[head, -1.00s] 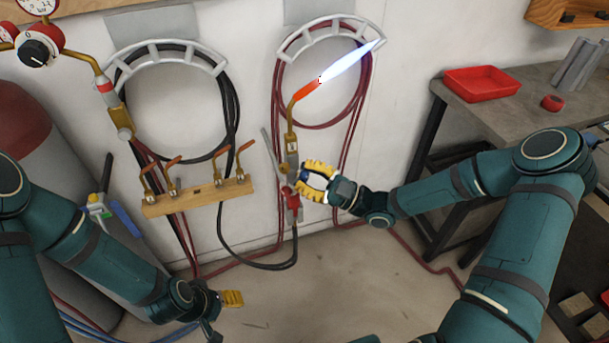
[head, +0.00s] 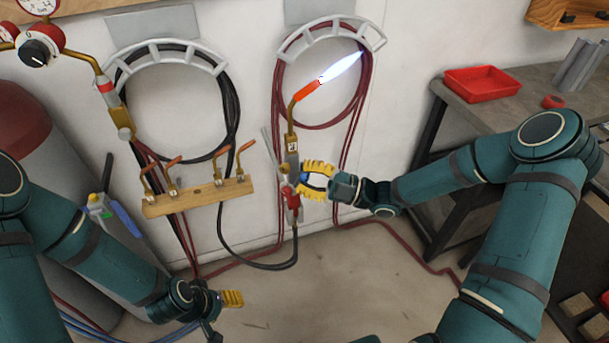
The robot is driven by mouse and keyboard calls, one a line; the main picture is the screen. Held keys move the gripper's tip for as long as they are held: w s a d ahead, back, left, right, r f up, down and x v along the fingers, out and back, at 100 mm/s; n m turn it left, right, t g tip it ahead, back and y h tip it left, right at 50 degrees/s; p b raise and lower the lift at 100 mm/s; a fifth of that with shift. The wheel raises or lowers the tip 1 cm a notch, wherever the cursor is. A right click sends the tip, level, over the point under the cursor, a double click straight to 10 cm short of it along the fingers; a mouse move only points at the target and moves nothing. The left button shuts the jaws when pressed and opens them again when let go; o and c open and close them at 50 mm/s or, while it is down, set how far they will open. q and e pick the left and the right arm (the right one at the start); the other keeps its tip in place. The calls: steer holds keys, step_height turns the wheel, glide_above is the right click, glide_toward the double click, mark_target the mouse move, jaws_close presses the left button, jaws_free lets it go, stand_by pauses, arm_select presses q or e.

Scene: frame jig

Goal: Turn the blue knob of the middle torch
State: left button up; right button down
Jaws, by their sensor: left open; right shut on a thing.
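The lit torch (head: 291,145) stands upright in front of the wall. It has a brass neck, an orange tip and a pale blue-white flame (head: 343,68) pointing up and right. A red fitting (head: 292,198) is on its lower body. The blue knob (head: 304,177) shows as a small blue spot on the torch's right side, mostly hidden by my fingers. My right gripper (head: 316,181), with yellow fingers, reaches in from the right and is shut on the blue knob. My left gripper (head: 231,299) is open and empty, low over the floor at the lower left.
A wooden rack (head: 198,196) with several brass torch tips is left of the torch. Black and dark red hoses hang on wall hangers and trail to the floor. A workbench with a red tray (head: 483,82) is at the right. The flame's area is an obstacle.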

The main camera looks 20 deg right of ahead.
steer(key=c, duration=0.8)
jaws_free()
steer(key=shift+o, duration=0.2)
steer(key=v, duration=1.2)
steer(key=shift+w, duration=0.1)
